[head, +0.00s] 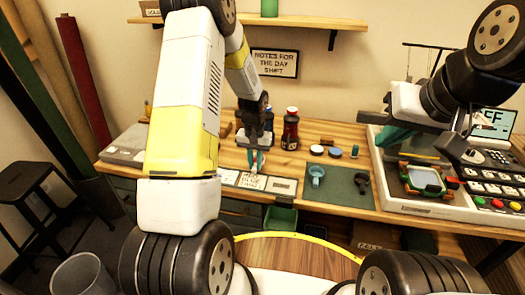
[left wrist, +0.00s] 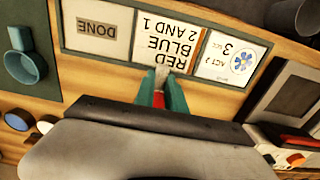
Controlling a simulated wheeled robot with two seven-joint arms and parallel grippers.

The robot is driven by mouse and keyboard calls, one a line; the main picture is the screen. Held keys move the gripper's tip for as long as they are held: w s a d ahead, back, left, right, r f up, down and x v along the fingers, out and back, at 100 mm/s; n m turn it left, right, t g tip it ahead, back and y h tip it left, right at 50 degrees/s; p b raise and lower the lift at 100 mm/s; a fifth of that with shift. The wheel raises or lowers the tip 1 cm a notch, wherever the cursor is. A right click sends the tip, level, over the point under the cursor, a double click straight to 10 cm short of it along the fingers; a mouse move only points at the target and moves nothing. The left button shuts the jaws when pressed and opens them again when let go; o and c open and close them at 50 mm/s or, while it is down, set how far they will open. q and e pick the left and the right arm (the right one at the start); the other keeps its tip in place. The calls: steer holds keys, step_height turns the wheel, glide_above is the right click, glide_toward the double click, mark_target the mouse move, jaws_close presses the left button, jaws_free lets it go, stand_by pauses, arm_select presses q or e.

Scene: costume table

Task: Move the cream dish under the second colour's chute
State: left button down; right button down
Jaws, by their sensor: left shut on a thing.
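My left gripper (head: 253,160) points down over the row of cards at the table's front. In the left wrist view its teal fingers (left wrist: 163,95) are shut on a small slim piece (left wrist: 159,98) with a red part and a pale grey end. The end lies over the lower edge of the card reading red, blue, 2 and 1 (left wrist: 165,38). My right gripper (head: 397,136) is by the white machine (head: 405,205) at the right; its jaws are not clear. A pale round thing (head: 317,150) lies behind the green mat; I cannot tell whether it is the cream dish. No chute is clearly visible.
A teal mug (head: 316,172) stands on the green mat (head: 340,190). An orange-and-teal framed piece (head: 424,180) sits on the machine, beside keys and coloured buttons. A green bin (head: 281,219) is below the table edge.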

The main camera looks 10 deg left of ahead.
arm_select(q)
steer(key=shift+w+d+f, duration=0.1)
steer(key=shift+w, duration=2.8)
steer(key=shift+f, duration=0.65)
steer(key=c, duration=1.3)
jaws_free()
steer(key=shift+r, duration=0.1)
steer(key=shift+r, duration=2.2)
steer(key=shift+s+r, duration=0.5)
steer(key=shift+s, duration=0.5)
steer(key=shift+s+r, duration=0.45)
steer(key=shift+s, duration=0.6)
steer(key=shift+s+r, duration=0.5)
steer(key=shift+s, duration=0.5)
